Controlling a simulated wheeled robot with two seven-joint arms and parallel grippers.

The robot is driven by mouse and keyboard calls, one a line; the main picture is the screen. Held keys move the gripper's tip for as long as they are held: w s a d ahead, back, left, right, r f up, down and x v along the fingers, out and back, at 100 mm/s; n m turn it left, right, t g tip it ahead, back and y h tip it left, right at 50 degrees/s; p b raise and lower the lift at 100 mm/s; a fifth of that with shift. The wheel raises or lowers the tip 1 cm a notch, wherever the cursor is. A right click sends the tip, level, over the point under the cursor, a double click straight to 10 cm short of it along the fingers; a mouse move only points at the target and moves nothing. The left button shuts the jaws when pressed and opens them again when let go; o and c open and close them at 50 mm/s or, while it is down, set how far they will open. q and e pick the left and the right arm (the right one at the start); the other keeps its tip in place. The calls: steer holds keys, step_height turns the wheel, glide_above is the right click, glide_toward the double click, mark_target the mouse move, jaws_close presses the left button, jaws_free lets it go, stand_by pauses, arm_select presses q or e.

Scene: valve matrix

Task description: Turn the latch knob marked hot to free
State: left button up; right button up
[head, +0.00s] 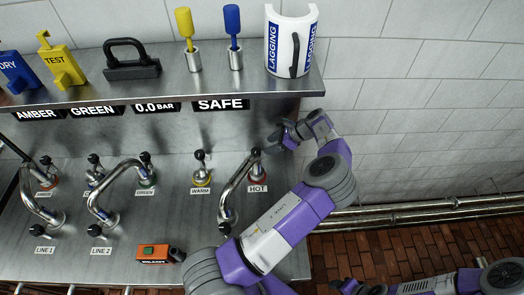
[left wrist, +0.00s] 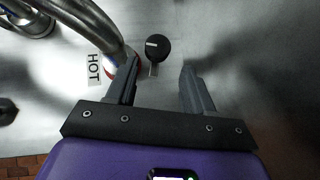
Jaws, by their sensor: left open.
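The latch knob marked hot (head: 256,152) is a black ball lever with a red ring at its base, at the right end of the steel panel. The HOT label (head: 257,189) lies just below it. In the left wrist view the knob's black ball (left wrist: 157,46) shows ahead, roughly between my fingertips, with the HOT label (left wrist: 93,68) to the left. My left gripper (head: 272,142) is open, beside the knob on its right; no contact is visible. It also shows in the left wrist view (left wrist: 159,72). My right gripper (head: 352,288) is partly visible at the bottom edge, its jaws unclear.
A curved steel pipe (head: 233,188) stands close left of the hot knob. The warm knob (head: 200,163) is further left. A shelf (head: 190,92) above holds tags, a black handle and a white LAGGING cover (head: 290,42). An orange device (head: 155,254) lies on the panel.

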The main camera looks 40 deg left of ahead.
mark_target(257, 151)
arm_select(q)
steer(key=x, duration=0.7)
steer(key=shift+s+a+r, duration=0.1)
steer(key=shift+s+r, duration=0.1)
steer(key=shift+c, duration=0.3)
